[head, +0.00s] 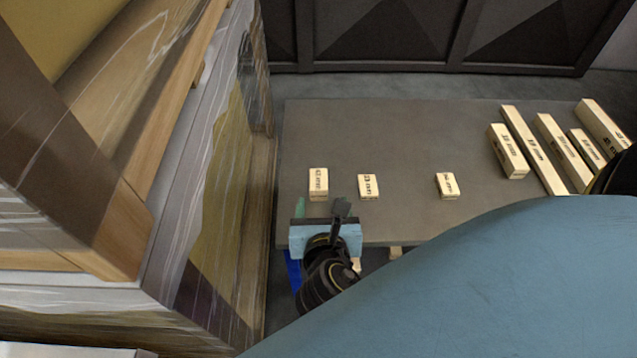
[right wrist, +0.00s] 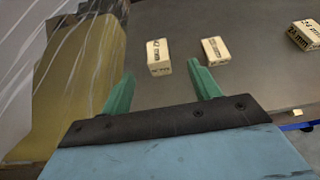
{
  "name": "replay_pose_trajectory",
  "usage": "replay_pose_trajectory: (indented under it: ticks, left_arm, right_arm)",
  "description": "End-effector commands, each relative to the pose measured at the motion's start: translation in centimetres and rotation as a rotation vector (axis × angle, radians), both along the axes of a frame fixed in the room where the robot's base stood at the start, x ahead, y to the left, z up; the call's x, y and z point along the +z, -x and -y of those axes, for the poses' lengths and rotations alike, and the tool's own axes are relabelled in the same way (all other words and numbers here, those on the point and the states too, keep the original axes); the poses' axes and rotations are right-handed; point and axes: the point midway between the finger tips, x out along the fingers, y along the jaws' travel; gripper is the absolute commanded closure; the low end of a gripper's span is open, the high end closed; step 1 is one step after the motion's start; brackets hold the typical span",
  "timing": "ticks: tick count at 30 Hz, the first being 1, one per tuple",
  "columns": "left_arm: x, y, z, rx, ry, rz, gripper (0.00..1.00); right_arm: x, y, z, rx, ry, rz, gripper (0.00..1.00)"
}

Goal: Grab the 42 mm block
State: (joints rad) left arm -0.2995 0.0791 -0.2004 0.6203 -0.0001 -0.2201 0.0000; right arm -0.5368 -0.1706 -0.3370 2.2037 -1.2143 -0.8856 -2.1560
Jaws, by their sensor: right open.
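Three short wooden blocks stand in a row on the grey table (head: 420,135). The leftmost block (head: 318,184), with a label running along it that seems to read 42 mm, is near the table's left front; it also shows in the right wrist view (right wrist: 159,58). My right gripper (head: 320,204) is open and empty, just in front of this block. In the right wrist view, its green fingers (right wrist: 160,70) point toward the block, which lies beyond and roughly between the tips. My left gripper is not in view.
A middle block (head: 368,187) stands close to the right of the leftmost one, and another block (head: 447,186) is farther right. Several longer labelled blocks (head: 533,150) lie at the table's right. A plastic-wrapped stack (head: 225,190) rises close on the left. The table's back middle is clear.

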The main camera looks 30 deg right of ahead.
Motion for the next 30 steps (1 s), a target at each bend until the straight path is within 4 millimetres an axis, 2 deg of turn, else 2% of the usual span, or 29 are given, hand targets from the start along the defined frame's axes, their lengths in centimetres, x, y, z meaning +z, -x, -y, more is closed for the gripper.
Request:
replay_pose_trajectory:
  ticks: [3, 7, 14, 24, 30]
  left_arm:
    - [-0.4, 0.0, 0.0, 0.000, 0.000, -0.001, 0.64]
    - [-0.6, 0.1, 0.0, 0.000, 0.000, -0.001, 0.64]
    - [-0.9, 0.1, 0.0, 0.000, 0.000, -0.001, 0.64]
    - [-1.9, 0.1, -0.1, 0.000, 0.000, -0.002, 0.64]
    - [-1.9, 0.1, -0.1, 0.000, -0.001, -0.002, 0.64]
  right_arm:
    - [-1.0, -2.1, 1.2, 0.000, 0.001, 0.004, 0.38]
    - [-1.8, -3.8, 2.2, -0.001, -0.001, 0.003, 0.38]
    - [-2.5, -5.1, 3.0, -0.002, -0.004, 0.002, 0.38]
    - [-4.6, -8.8, 4.6, -0.002, -0.004, 0.002, 0.38]
    - [-4.7, -9.1, 4.8, -0.001, -0.006, 0.001, 0.38]
